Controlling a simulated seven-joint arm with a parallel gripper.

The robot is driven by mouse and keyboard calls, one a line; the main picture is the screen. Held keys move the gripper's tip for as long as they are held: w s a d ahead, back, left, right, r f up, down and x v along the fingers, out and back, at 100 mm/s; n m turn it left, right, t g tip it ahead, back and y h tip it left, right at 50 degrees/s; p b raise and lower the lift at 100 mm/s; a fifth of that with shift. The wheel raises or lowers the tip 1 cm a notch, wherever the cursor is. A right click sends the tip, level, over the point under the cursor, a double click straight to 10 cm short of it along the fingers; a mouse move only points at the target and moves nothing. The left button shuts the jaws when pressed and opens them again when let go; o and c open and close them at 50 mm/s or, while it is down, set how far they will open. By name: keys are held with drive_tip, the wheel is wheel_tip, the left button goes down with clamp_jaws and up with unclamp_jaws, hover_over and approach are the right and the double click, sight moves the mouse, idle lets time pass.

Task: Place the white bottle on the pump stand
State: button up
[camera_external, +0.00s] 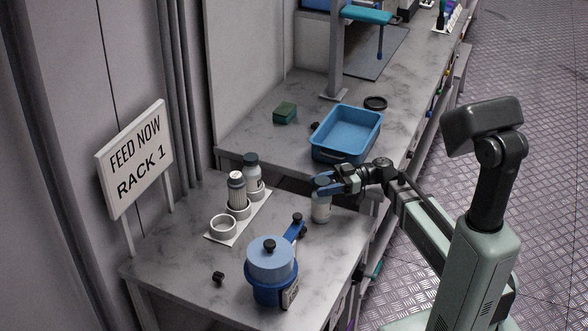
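A whitish bottle with a dark cap (321,211) is upright at the right side of the near table. My gripper (324,187), with blue fingers, reaches in from the right at the height of its cap. The fingers lie around or beside the bottle's top; I cannot tell whether they press on it, or whether its base touches the table. Nothing in view is labelled as the pump stand. A blue pot-shaped device with a light blue lid (271,265) stands at the front, and a small blue bracket with black knobs (294,230) is behind it.
A white three-ring rack (212,237) has an empty front ring and two bottles (237,188) (252,170) in the others. A blue tub (345,134) and a green block (285,112) are on the far bench. A small black knob (218,277) lies front left. A sign (136,158) stands left.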

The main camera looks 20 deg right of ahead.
drive_tip(key=o, duration=0.4)
drive_tip(key=shift+o, duration=0.2)
drive_tip(key=shift+r, duration=0.15)
drive_tip(key=shift+d, duration=0.4)
drive_tip(key=r, duration=0.1)
drive_tip(key=d+r, duration=0.1)
drive_tip(key=r, duration=0.1)
drive_tip(key=d+r, duration=0.1)
drive_tip(key=r, duration=0.1)
drive_tip(key=shift+d+r, duration=0.1)
drive_tip(key=shift+r, duration=0.05)
drive_tip(key=shift+o, duration=0.4)
drive_tip(key=shift+r, duration=0.85)
